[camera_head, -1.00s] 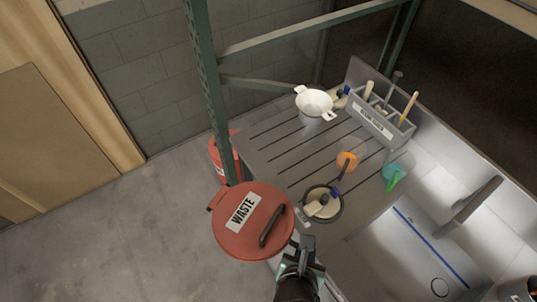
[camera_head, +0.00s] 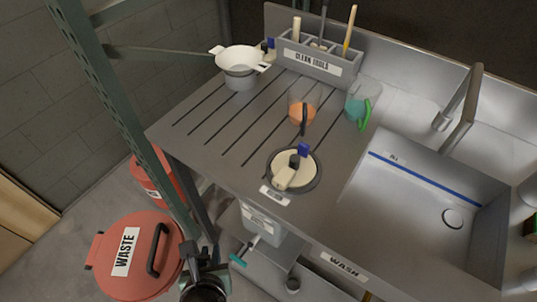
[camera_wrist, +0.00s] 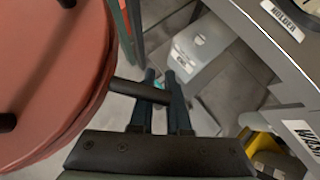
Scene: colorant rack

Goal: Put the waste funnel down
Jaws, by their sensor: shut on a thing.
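The waste funnel (camera_head: 190,262) is red and round, with a shut lid labelled WASTE and a black handle on top. A small tab sticks out on its left side. My gripper (camera_head: 191,250) is at its right edge in the head view, partly hidden by my wrist. In the wrist view the funnel's red rim (camera_wrist: 75,85) fills the left. A short black rod (camera_wrist: 135,91) runs from the rim to the fingers of my gripper (camera_wrist: 161,78), which are shut on it. Grey floor shows past the rim, so the funnel is held in the air. Its underside is hidden.
A red container (camera_head: 148,172) stands on the floor behind the green rack post (camera_head: 118,105). The steel counter (camera_head: 225,170) bears a white strainer on a pot, cups, a ring holder and a tool caddy. A grey box (camera_wrist: 203,45) is under the counter edge.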

